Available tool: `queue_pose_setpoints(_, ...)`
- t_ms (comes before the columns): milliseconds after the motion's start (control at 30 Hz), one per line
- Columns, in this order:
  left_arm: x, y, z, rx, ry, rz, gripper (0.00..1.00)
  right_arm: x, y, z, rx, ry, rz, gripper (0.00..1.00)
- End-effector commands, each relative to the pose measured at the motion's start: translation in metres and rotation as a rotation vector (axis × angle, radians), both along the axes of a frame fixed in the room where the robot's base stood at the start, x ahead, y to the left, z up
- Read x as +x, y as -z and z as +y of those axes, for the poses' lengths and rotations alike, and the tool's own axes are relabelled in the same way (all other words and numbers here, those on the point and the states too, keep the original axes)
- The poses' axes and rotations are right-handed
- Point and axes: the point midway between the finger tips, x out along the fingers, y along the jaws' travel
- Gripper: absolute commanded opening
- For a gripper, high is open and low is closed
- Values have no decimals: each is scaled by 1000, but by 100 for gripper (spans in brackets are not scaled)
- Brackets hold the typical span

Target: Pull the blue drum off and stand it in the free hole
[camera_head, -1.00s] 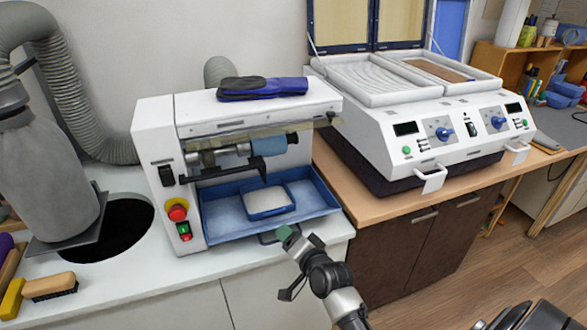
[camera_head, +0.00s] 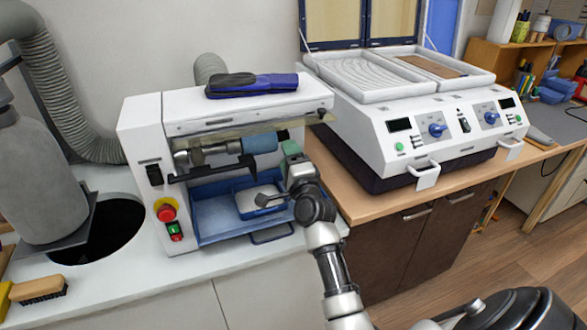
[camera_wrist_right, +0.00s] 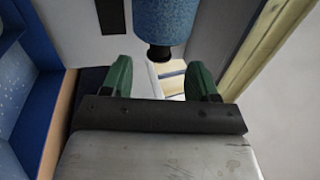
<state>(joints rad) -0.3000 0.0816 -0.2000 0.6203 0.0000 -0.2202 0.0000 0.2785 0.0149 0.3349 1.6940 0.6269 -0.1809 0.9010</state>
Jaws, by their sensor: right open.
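The blue drum (camera_head: 259,141) sits on the right end of the machine's horizontal shaft, under the clear guard. In the right wrist view the drum (camera_wrist_right: 165,20) shows at the top, with a dark knob at its end. My right gripper (camera_head: 289,149) is just right of the drum's end. Its two green fingertips (camera_wrist_right: 159,78) are open, with the knob between and a little beyond them; they do not appear to touch it. I cannot make out the free hole.
A blue tray (camera_head: 212,226) with a pale-filled inner dish (camera_head: 250,203) lies below the shaft. A dark round opening (camera_head: 103,228) is in the left counter. The white two-panel machine (camera_head: 455,135) stands to the right.

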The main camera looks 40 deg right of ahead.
Motion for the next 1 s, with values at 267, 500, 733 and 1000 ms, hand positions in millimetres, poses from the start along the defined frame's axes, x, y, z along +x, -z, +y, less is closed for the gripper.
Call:
queue_pose_setpoints(267, 0, 5, 0, 0, 0, 0, 0, 31, -8, -8, 0, 0, -1, 60)
queue_pose_setpoints(500, 1, 8, 0, 0, 0, -1, 0, 48, -14, -11, -1, -1, -3, 60)
queue_pose_setpoints(733, 0, 9, -1, -1, -1, 0, 0, 52, -18, -13, -1, 0, -6, 60)
queue_pose_setpoints(1000, 0, 9, -2, -2, -1, -1, 0, 52, -18, -12, -2, 0, -7, 62)
